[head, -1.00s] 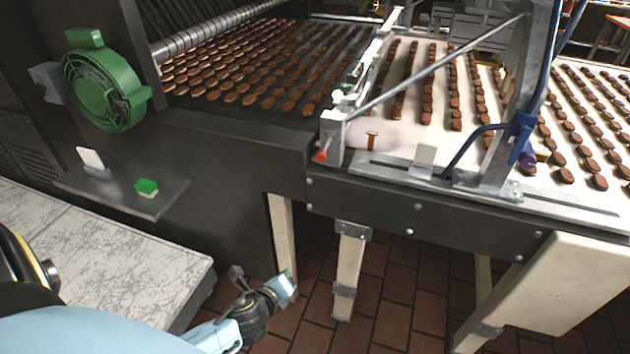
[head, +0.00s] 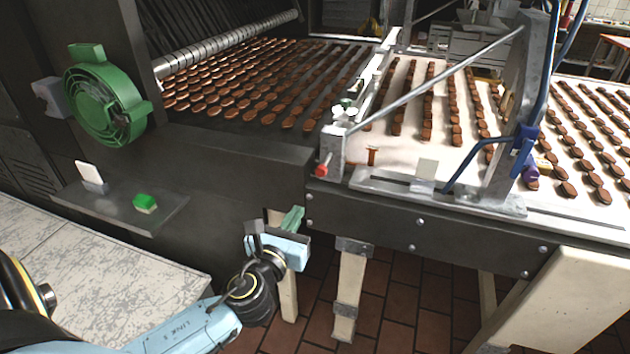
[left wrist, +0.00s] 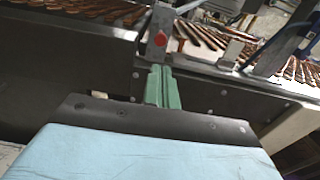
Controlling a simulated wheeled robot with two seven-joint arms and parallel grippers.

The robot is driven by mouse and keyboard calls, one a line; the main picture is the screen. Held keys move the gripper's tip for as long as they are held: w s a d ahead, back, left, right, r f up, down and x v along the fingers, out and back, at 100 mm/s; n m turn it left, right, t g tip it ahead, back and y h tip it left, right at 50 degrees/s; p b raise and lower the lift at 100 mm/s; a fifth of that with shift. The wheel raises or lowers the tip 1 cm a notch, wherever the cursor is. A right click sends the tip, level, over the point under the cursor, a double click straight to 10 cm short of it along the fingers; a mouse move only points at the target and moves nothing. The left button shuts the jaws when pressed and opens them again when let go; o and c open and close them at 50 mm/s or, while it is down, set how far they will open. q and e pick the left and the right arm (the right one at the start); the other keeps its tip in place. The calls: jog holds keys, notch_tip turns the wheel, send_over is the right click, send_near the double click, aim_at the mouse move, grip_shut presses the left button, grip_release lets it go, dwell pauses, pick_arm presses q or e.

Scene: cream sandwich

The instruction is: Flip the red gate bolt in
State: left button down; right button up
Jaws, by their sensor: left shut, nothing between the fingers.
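The red gate bolt (head: 324,169) is a small red knob at the foot of a grey upright post, at the near edge of the conveyor in the head view. It also shows in the left wrist view (left wrist: 160,39), just beyond my fingertips. My left gripper (head: 293,217) has green fingers that are shut and empty. It is below and left of the bolt in the head view, apart from it. In the left wrist view the shut fingers (left wrist: 162,84) point toward the bolt. My right gripper is not in view.
The dark machine frame (head: 420,232) runs below the bolt. A metal shelf (head: 120,212) with a green button (head: 145,203) and a green round housing (head: 105,100) are at left. A diagonal rod (head: 440,78) and a blue clamp (head: 523,143) are right of the bolt.

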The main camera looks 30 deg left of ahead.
aim_at(319, 173)
pick_arm(q)
jog(key=x, duration=1.3)
jog(key=shift+d, duration=0.1)
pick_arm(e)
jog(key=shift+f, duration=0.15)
